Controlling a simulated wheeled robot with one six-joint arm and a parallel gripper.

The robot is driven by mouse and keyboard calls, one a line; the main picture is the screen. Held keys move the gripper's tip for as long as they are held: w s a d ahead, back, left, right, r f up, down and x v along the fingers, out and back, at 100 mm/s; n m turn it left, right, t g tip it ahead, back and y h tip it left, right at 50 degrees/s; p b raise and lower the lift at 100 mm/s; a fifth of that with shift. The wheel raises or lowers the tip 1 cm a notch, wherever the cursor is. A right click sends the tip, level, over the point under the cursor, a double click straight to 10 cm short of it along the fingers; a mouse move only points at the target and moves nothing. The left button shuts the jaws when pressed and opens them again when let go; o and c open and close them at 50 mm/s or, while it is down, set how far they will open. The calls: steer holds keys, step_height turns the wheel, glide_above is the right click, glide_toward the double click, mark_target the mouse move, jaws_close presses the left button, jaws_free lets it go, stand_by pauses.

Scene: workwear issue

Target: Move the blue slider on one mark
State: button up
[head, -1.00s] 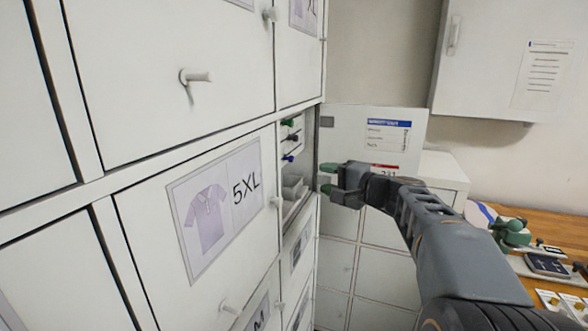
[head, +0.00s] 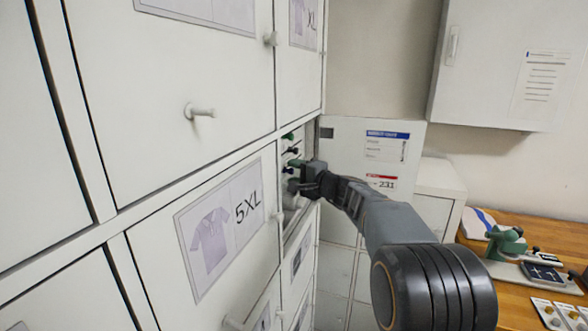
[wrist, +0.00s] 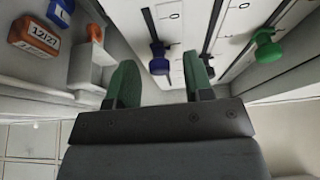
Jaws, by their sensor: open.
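The blue slider (wrist: 160,62) sits on a white scale strip with marks and digits inside the open compartment. In the wrist view it shows between and just beyond the two green-padded fingertips of my gripper (wrist: 161,80), which is open. I cannot tell whether a finger touches it. A dark slider (wrist: 208,64) shows just right of the blue one, close to the right fingertip. A green slider (wrist: 267,46) is further right. In the head view my gripper (head: 303,180) is at the compartment opening, and the blue slider (head: 291,169) is partly hidden by it.
The open door (head: 350,145) with labels stands right of the compartment. Locker fronts with knobs (head: 199,111) fill the left. A wooden bench (head: 500,225) is at the right.

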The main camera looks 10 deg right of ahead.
steer(key=shift+w+a, duration=0.25)
steer(key=shift+w, duration=0.05)
jaws_close()
stand_by(0.4)
